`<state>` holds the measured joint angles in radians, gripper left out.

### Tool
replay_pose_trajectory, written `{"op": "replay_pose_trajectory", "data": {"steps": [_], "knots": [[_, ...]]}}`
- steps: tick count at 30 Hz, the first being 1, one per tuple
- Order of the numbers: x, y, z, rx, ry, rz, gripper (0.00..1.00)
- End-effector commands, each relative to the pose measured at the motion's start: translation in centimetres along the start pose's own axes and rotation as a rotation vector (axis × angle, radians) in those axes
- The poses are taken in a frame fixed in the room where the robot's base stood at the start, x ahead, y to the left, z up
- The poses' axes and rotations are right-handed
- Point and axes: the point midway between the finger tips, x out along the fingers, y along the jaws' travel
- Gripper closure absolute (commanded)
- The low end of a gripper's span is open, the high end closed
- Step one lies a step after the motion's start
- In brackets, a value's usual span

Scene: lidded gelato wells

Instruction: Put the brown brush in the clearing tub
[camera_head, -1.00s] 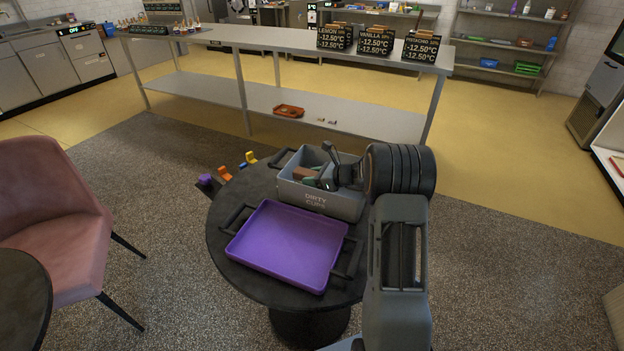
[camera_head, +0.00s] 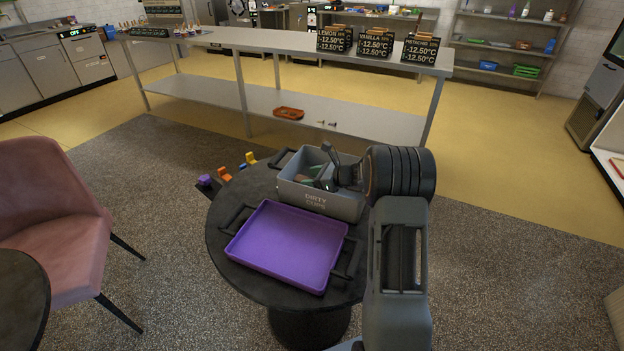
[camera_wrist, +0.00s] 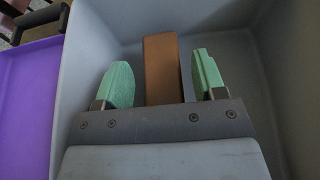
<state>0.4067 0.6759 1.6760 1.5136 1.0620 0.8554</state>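The grey clearing tub (camera_head: 345,207), labelled "DIRTY CUPS", stands on the round dark table behind the purple tray. My gripper (camera_head: 318,172) reaches into the tub from the right. In the wrist view my gripper (camera_wrist: 163,82) is open, its two green finger pads apart. The brown brush (camera_wrist: 162,62) is inside the tub, between the pads, with a gap on each side. Its lower end is hidden behind the gripper body. I cannot tell how it rests on the tub floor. In the head view the tub wall and gripper mostly hide it.
The purple tray (camera_head: 287,246) with black handles lies empty in front of the tub, on the round table (camera_head: 228,272). A pink chair (camera_head: 52,225) stands at left. A long steel counter (camera_head: 275,40) with a lower shelf stands behind. Floor at right is clear.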

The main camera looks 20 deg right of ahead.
Motion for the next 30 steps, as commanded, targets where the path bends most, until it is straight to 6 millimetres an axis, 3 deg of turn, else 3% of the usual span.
{"op": "replay_pose_trajectory", "data": {"steps": [1,6,12,24,30], "knots": [[0.4,0.5,-1.4,0.025,0.008,0.01,0.32],[0.4,0.5,-1.4,0.025,0.008,0.01,0.32],[-0.2,0.4,0.1,0.024,0.008,0.009,0.32],[-6.3,0.2,0.3,0.018,0.005,0.005,0.32],[-7.6,0.2,0.3,0.015,0.006,0.005,0.32]]}}
